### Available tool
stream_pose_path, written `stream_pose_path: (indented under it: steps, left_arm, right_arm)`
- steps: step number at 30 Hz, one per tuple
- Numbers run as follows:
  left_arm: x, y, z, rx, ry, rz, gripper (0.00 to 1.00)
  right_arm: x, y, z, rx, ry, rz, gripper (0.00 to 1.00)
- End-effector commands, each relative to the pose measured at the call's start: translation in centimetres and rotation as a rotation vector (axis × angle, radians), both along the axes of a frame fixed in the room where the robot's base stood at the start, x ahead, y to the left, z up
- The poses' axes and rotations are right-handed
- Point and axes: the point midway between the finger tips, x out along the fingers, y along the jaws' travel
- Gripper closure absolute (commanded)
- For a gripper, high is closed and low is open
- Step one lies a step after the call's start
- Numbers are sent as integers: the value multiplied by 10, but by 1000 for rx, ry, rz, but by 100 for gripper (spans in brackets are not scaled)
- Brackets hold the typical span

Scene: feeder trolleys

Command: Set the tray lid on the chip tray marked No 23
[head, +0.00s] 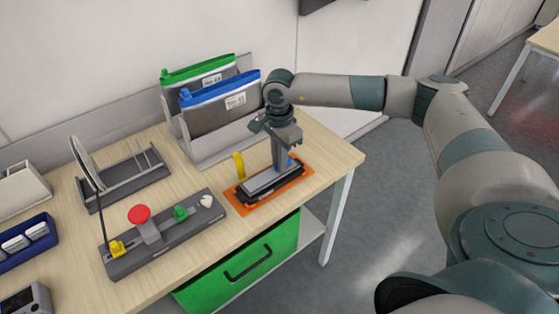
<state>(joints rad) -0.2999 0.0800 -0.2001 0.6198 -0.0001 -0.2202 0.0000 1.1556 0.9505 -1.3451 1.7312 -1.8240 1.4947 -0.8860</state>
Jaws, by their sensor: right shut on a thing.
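My right gripper (281,160) points straight down at the right end of the table and is shut on the grey tray lid (262,183). The lid is a flat, long plate. It is directly over a black chip tray (245,198), roughly lined up with it. I cannot tell whether lid and tray touch or a small gap is left. The tray lies on an orange mat (240,208). The gripper and lid hide most of the tray, and no No 23 mark can be read. My left gripper is not in view.
A yellow upright piece (238,166) stands close behind the tray. A rack with green (199,69) and blue (220,105) topped pouches is behind it. A grey fixture (165,240) with red and green knobs lies left. A green drawer (240,264) is below the table.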

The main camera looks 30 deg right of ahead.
Motion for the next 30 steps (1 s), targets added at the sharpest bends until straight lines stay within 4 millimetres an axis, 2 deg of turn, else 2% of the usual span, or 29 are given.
stream_pose_path:
  steps: [16,30]
  left_arm:
    - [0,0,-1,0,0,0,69]
    - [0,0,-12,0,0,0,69]
  right_arm:
    - [0,0,0,0,0,0,100]
    - [0,0,-10,0,-1,0,100]
